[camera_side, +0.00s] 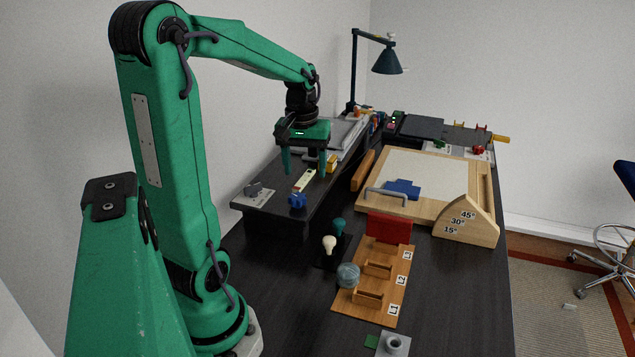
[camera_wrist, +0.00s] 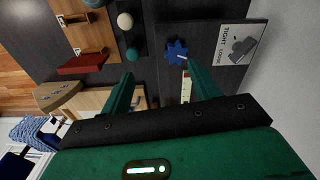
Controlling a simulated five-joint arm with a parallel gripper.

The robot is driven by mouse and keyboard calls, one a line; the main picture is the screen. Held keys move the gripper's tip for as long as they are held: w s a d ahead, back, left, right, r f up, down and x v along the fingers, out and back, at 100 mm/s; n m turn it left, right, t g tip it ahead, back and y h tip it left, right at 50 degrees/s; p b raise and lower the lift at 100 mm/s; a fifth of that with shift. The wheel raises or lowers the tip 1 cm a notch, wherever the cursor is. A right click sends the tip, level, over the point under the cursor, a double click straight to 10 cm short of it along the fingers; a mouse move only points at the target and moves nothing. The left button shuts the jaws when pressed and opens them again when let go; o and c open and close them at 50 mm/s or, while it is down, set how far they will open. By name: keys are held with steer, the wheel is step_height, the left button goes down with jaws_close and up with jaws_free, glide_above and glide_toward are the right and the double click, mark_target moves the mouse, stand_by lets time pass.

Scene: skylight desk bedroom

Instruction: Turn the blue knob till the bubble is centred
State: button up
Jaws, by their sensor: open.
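The blue knob (camera_side: 297,200) is a lobed wheel at the front edge of the raised dark shelf; it also shows in the wrist view (camera_wrist: 176,51). A pale level strip with a green part (camera_side: 304,180) lies just behind the knob, and part of it shows between my fingers in the wrist view (camera_wrist: 186,88). The bubble is too small to make out. My gripper (camera_side: 304,173) is open and empty, pointing down above the shelf near the strip. In the wrist view, the knob lies beyond my fingertips (camera_wrist: 157,70), nearer the right finger. I see no contact with it.
A grey clamp on a TIGHT/LOOSE plate (camera_wrist: 240,45) sits beside the knob. A wooden rack (camera_side: 385,285), cream and teal knobs (camera_side: 329,244), and a drawing board (camera_side: 430,175) stand to the right. The dark desk front (camera_side: 280,300) is clear.

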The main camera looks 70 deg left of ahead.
mark_target(297, 196)
steer(key=shift+n+g, duration=0.3)
steer(key=shift+n, duration=0.5)
steer(key=shift+s+a+f, duration=0.15)
steer(key=shift+a+f, duration=0.1)
steer(key=shift+a, duration=0.35)
steer(key=shift+s+a+f, duration=0.15)
steer(key=shift+a+f, duration=0.1)
steer(key=shift+a, duration=0.35)
steer(key=shift+s+a+f, duration=0.15)
steer(key=shift+a+f, duration=0.1)
steer(key=shift+a, duration=0.35)
steer(key=shift+f, duration=0.15)
steer(key=shift+f, duration=3.75)
steer(key=c, duration=1)
